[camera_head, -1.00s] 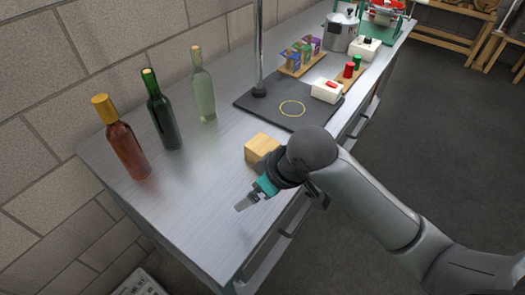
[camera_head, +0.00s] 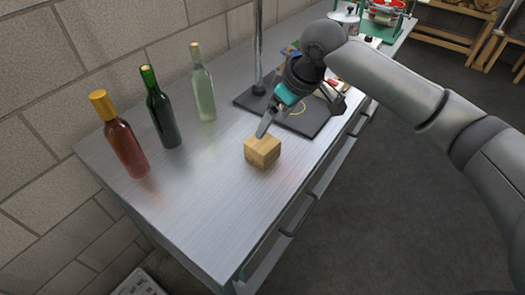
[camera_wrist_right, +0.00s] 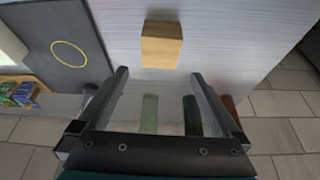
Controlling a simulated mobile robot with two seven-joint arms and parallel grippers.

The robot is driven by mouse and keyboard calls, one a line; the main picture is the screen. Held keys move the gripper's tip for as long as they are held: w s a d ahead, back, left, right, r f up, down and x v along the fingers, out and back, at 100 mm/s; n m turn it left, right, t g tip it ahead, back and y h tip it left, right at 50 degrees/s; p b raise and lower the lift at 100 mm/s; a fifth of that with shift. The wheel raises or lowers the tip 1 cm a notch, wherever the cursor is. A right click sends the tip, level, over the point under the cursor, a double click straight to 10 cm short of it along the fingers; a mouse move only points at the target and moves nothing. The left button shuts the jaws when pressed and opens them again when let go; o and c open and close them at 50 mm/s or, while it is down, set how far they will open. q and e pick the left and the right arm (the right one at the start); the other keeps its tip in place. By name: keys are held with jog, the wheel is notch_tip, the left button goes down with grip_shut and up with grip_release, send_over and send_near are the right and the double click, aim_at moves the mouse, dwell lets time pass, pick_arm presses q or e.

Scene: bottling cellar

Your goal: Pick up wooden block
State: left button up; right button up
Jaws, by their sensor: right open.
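The wooden block (camera_head: 262,151) is a pale, light-brown cube on the metal table, to the right of the bottles in the head view. My left gripper is not in view.
A red-brown bottle (camera_head: 124,142), a dark green bottle (camera_head: 160,112) and a clear bottle (camera_head: 203,88) stand along the wall side. A dark mat (camera_head: 318,122) with a yellow ring and a metal post (camera_head: 259,50) are behind the block. The table's front is clear.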

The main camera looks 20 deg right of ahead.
aim_at(263, 142)
jog(key=b+x, duration=0.1)
jog(key=x, duration=0.4)
jog(key=shift+w+f, duration=0.1)
jog(key=shift+f, duration=0.15)
jog(key=shift+b+x, duration=0.9)
jog(key=shift+x, duration=1.75)
jog(key=shift+c, duration=0.2)
jog(key=c, duration=1.2)
